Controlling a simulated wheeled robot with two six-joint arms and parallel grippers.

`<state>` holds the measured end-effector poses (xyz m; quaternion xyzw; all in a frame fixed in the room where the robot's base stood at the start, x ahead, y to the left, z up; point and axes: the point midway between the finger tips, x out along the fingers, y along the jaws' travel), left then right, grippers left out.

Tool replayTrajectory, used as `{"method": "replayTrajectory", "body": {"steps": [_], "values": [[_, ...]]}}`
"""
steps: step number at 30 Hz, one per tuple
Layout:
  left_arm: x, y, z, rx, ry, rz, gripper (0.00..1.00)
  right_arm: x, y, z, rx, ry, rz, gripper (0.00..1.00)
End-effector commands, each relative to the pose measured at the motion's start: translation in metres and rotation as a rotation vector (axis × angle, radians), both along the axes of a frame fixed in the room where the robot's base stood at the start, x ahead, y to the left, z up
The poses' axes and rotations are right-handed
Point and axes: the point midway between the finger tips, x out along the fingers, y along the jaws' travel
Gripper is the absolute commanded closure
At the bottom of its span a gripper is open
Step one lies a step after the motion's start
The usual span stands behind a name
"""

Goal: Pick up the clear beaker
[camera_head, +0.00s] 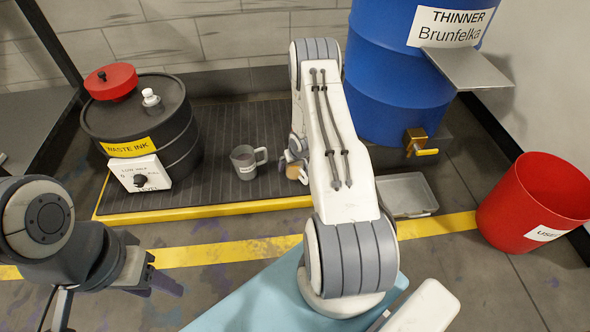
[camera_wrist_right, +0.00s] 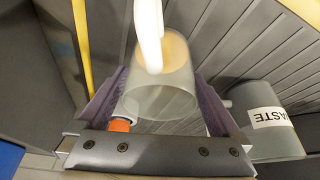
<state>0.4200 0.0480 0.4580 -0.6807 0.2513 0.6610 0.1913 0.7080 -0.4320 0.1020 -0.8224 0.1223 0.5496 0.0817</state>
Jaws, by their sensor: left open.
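The clear beaker (camera_wrist_right: 158,98) fills the space between the two purple-grey fingers of my right gripper (camera_wrist_right: 161,76) in the right wrist view. Its bottom shows tan, and a white curved piece crosses in front of it. Both fingers lie close along its sides; I cannot tell whether they press on it. In the head view the beaker (camera_head: 293,172) stands on the dark ribbed mat, largely hidden by my right arm. My left gripper (camera_head: 152,275) is open and empty over the floor at the lower left.
A grey labelled mug (camera_head: 244,163) stands left of the beaker; it also shows in the right wrist view (camera_wrist_right: 268,120). Around are a black waste ink drum (camera_head: 183,140), a blue thinner barrel (camera_head: 390,80), a metal tray (camera_head: 408,195) and a red bin (camera_head: 520,205).

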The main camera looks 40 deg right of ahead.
Motion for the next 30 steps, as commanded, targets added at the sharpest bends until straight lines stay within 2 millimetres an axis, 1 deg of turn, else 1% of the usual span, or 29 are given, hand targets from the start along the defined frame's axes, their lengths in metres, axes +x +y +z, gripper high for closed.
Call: {"method": "replayTrajectory", "body": {"steps": [1, 2, 3, 5, 6, 13, 17, 20, 23, 27, 30], "values": [[0.000, 0.000, 0.000, 0.000, 0.000, 0.000, 0.50, 0.000, 0.000, 0.000, 0.000, 0.000, 0.000, 0.15], [0.000, 0.000, 0.000, 0.000, 0.000, 0.000, 0.50, 0.000, 0.000, 0.000, 0.000, 0.000, 0.000, 0.27], [0.000, 0.000, 0.000, 0.000, 0.000, 0.000, 0.50, 0.000, 0.000, 0.000, 0.000, 0.000, 0.000, 0.42], [0.000, 0.000, 0.000, 0.000, 0.000, 0.000, 0.50, 0.000, 0.000, 0.000, 0.000, 0.000, 0.000, 0.65], [0.000, 0.000, 0.000, 0.000, 0.000, 0.000, 0.50, 0.000, 0.000, 0.000, 0.000, 0.000, 0.000, 0.73], [0.000, 0.000, 0.001, 0.000, 0.000, 0.000, 0.50, 0.000, 0.000, 0.001, 0.000, -0.001, 0.000, 0.73], [0.000, 0.000, 0.006, 0.000, 0.000, 0.000, 0.50, 0.000, 0.000, 0.006, 0.000, -0.001, 0.000, 0.73], [0.000, 0.000, 0.013, 0.000, 0.000, 0.000, 0.50, 0.000, 0.000, 0.015, 0.000, -0.001, 0.000, 0.73], [0.000, 0.000, 0.024, 0.000, 0.000, 0.000, 0.50, 0.000, 0.000, 0.028, 0.000, -0.001, 0.000, 0.73], [0.000, 0.000, 0.045, 0.000, 0.000, 0.000, 0.50, -0.001, -0.002, 0.053, 0.000, -0.001, -0.002, 0.73], [0.000, 0.000, 0.062, 0.000, 0.000, 0.000, 0.50, -0.020, -0.020, 0.066, 0.001, 0.001, -0.007, 0.73]]}}
